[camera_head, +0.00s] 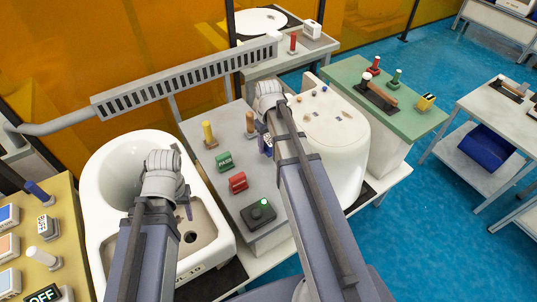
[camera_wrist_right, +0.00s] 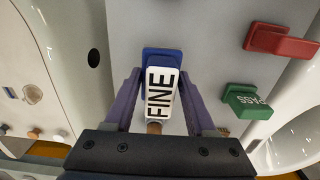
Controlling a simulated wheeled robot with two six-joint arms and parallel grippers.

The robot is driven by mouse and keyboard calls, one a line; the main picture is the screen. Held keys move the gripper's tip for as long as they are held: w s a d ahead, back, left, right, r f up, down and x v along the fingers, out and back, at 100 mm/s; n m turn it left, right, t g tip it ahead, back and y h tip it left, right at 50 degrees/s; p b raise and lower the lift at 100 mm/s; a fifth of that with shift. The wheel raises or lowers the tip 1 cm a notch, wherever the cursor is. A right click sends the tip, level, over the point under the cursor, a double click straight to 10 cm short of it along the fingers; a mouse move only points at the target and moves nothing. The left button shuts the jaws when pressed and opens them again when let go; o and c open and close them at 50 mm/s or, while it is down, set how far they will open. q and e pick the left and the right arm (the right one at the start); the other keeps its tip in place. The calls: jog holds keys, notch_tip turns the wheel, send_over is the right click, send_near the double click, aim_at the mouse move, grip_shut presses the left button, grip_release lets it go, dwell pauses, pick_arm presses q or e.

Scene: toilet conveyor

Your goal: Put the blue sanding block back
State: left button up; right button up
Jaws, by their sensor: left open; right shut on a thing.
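The blue sanding block (camera_wrist_right: 160,54) has a blue base and a white top marked FINE. In the right wrist view it sits between the two fingers of my right gripper (camera_wrist_right: 159,78), which is shut on it. In the head view my right gripper (camera_head: 265,142) is over the grey table, largely hidden by its own arm, and only a bit of the block shows. I cannot tell whether the block touches the table top. My left gripper (camera_head: 186,208) is open over the left white toilet (camera_head: 108,195); its fingers are mostly hidden.
The grey table (camera_head: 215,185) holds a green PASS block (camera_head: 225,161), a red block (camera_head: 238,182), a yellow-handled tool (camera_head: 208,133) and a black button box (camera_head: 258,213). Another white toilet (camera_head: 345,145) stands to the right, before a green table (camera_head: 410,120). A yellow table (camera_head: 65,225) is at left.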

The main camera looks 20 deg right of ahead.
aim_at(268, 151)
pick_arm(q)
jog(key=shift+f+b, duration=1.95)
pick_arm(e)
jog(key=shift+f, duration=1.95)
pick_arm(q)
jog(key=shift+r, duration=0.15)
pick_arm(e)
jog(key=shift+r, duration=0.15)
pick_arm(q)
jog(key=shift+f, duration=0.2)
pick_arm(e)
jog(key=o, duration=0.9)
jog(key=shift+f, duration=0.25)
jog(key=shift+c, duration=0.2)
jog(key=o, duration=0.5)
jog(key=shift+r, duration=0.1)
jog(key=shift+c, duration=0.2)
pick_arm(q)
jog(key=shift+r, duration=0.15)
